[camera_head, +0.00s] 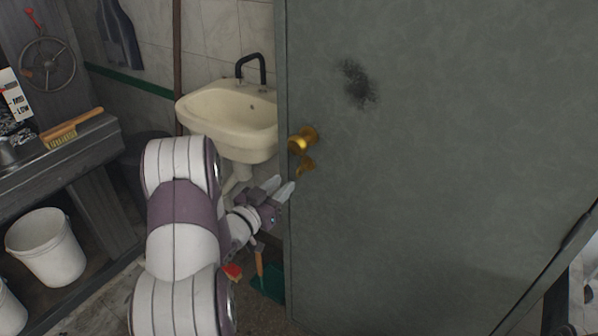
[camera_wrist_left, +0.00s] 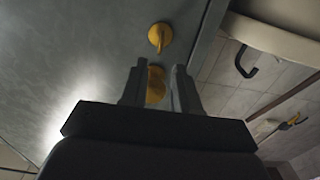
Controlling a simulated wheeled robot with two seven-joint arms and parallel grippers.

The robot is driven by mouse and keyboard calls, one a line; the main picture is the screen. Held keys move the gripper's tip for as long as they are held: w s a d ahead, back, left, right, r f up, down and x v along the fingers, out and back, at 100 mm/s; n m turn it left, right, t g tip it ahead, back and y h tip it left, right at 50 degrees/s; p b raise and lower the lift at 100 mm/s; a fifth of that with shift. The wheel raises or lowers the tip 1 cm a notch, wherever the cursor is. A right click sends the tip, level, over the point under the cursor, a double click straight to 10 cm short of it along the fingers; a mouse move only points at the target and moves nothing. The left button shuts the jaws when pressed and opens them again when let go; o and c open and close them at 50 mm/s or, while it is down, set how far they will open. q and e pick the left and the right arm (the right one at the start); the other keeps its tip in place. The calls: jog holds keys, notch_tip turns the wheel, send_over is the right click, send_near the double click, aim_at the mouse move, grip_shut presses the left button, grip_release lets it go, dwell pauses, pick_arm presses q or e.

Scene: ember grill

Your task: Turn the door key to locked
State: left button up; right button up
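The grey-green door (camera_head: 430,180) fills the right half of the head view. A round brass knob (camera_head: 303,139) is near its left edge, with the small brass key (camera_head: 306,166) just below. My left gripper (camera_head: 281,187) is below and left of the key, its fingers apart and empty. The wrist view seems upside down. There, one brass piece (camera_wrist_left: 160,37), apparently the key, lies beyond the fingertips of my left gripper (camera_wrist_left: 158,70). Another brass piece, apparently the knob (camera_wrist_left: 155,85), shows between the fingers, partly hidden. I see no contact. My right gripper is out of view.
A cream sink (camera_head: 228,112) with a black tap (camera_head: 252,68) stands left of the door edge. A dark bench (camera_head: 65,155) with a brush (camera_head: 70,127) is at the far left, a white bucket (camera_head: 46,246) below it. Door space right of the knob is clear.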

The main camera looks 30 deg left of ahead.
aim_at(299, 170)
pick_arm(q)
jog(key=w, duration=0.8)
jog(key=shift+w+d+f, duration=0.1)
jog(key=shift+w+d, duration=0.15)
jog(key=shift+d, duration=0.1)
grip_shut()
